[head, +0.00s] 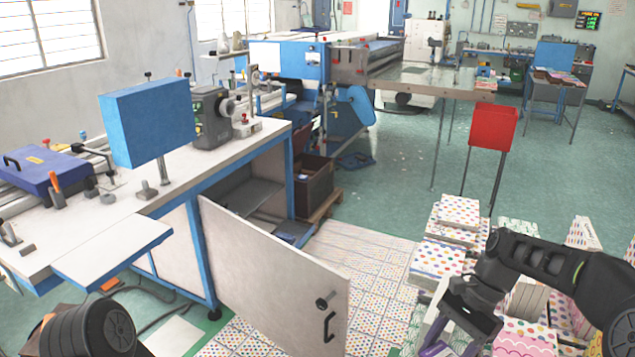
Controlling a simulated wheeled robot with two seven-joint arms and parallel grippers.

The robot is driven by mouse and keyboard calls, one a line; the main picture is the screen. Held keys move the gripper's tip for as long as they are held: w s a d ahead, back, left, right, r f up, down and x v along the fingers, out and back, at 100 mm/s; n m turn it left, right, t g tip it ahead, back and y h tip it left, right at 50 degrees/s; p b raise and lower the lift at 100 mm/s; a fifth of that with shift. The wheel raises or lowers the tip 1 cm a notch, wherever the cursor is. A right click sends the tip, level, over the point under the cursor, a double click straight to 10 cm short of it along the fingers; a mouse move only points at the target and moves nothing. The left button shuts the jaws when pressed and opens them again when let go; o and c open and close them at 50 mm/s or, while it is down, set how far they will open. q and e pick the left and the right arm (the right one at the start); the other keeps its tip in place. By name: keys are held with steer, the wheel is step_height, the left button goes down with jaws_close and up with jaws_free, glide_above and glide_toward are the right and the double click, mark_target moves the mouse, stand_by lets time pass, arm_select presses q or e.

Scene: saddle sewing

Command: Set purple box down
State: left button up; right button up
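A dark blue-purple box (48,168) with a black handle lies on the left worktable (105,262), among small tools. No other whole purple box shows. My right gripper (452,340) is low at the right, beside the stacks of patterned packs and far from that box. It points down, and its tips run to the bottom edge of the picture. Small purple patches show at its tips; I cannot tell whether they are part of the fingers or of something held. My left arm shows only as a dark rounded link at the bottom left; its gripper is outside the picture.
A cabinet door (270,275) stands open into the aisle. Stacks of dotted white packs (440,258) crowd the lower right. A red bin (493,127) stands on thin legs behind them. A blue panel (150,118) rises from the worktable. Green floor (400,160) is free in the middle.

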steer(key=shift+w+a+f+n, duration=0.2)
steer(key=shift+a+f, duration=0.15)
steer(key=shift+f, duration=0.25)
steer(key=shift+w+a+f+n, duration=0.2)
steer(key=shift+a+f, duration=0.1)
steer(key=shift+f, duration=0.25)
steer(key=a+f, duration=0.1)
steer(key=a+f+b, duration=0.1)
steer(key=f, duration=0.1)
steer(key=shift+w+f+n+g+b, duration=0.15)
steer(key=shift+n+g+b, duration=0.15)
steer(key=shift+a+f, duration=0.25)
steer(key=shift+a, duration=0.1)
steer(key=shift+h, duration=0.3)
